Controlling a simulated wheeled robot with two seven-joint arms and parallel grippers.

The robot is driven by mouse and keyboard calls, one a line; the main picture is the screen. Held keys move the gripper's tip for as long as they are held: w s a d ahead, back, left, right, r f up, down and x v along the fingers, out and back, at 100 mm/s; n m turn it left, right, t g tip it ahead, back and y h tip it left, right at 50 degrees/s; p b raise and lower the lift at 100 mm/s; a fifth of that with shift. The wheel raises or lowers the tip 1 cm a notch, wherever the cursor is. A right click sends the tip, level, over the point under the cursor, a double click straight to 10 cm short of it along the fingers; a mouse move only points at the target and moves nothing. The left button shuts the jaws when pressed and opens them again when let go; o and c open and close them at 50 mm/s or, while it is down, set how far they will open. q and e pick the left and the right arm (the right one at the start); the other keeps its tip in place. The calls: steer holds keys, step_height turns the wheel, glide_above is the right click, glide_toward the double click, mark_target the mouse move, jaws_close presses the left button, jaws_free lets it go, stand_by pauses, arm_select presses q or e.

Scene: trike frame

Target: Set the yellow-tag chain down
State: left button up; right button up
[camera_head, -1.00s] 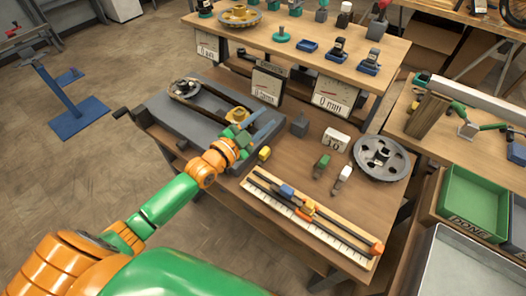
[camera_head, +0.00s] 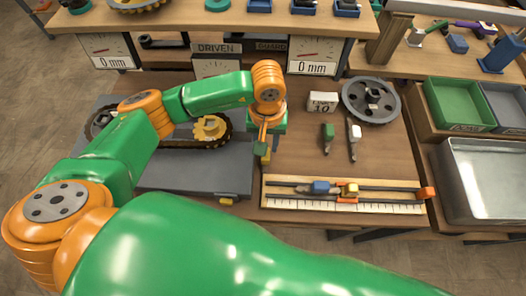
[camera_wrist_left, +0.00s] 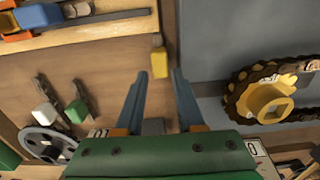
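A dark chain (camera_head: 186,144) loops around a yellow sprocket (camera_head: 210,129) and a dark sprocket (camera_head: 100,122) on the grey fixture; my arm covers part of it. In the left wrist view the chain (camera_wrist_left: 237,83) wraps the yellow sprocket (camera_wrist_left: 268,101) at the right. I cannot make out a yellow tag on it. My left gripper (camera_head: 263,143) is over the bench just right of the fixture. Its fingers (camera_wrist_left: 159,75) are apart with nothing between them. A small yellow block (camera_wrist_left: 159,62) shows just beyond the fingertips, beside the fixture. My right gripper is not in view.
The grey fixture plate (camera_head: 200,172) fills the bench's left. A ruler rail (camera_head: 345,206) lies at the front right. A grey wheel (camera_head: 371,101), a white "10" block (camera_head: 322,101) and two small tools stand behind it. Green (camera_head: 458,105) and grey bins are at the right.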

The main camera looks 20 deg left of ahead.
arm_select(q)
step_height(320, 180, down, 4)
steer(key=shift+s+d+f+p, duration=0.15)
steer(key=shift+f+p, duration=0.1)
steer(key=shift+p, duration=0.5)
steer(key=shift+a+f, duration=0.2)
steer(key=shift+f, duration=0.05)
steer(key=shift+d, duration=0.1)
jaws_close()
steer(key=shift+r, duration=0.15)
